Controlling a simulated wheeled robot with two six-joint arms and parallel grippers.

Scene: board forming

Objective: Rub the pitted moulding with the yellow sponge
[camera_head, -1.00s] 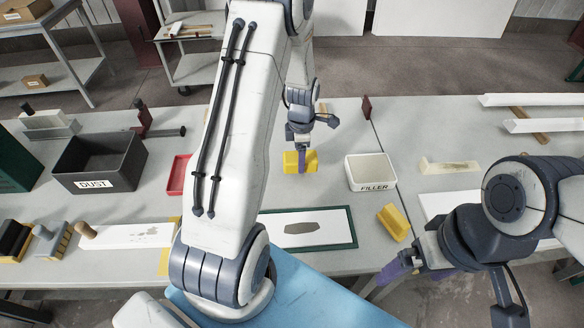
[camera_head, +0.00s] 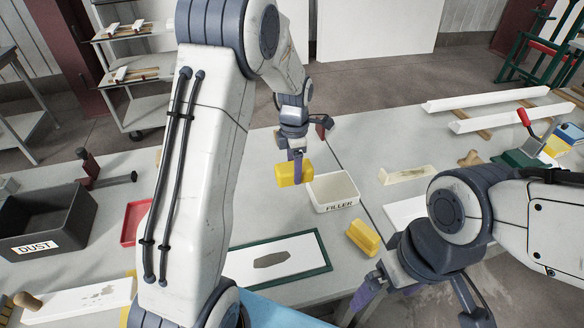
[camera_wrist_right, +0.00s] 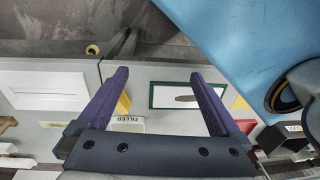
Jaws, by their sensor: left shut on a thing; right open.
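My left gripper (camera_head: 296,158) is shut on a yellow sponge (camera_head: 290,174), which appears held above the table, just left of the filler tub (camera_head: 335,207). A short cream piece (camera_head: 405,174) with a brownish patch lies on the table to the right of the tub; it may be the pitted moulding, but pits are too small to tell. Two long white mouldings (camera_head: 487,99) lie at the back right. My right gripper (camera_head: 366,289) is open and empty near the front edge; its spread purple fingers show in the right wrist view (camera_wrist_right: 160,74).
A second yellow block (camera_head: 362,237) lies near my right gripper. A green-framed panel (camera_head: 322,263) with a grey patch lies at front centre. At left are a dust bin (camera_head: 37,246), a red tray (camera_head: 130,222) and a marked white board (camera_head: 65,304). Free table lies behind the tub.

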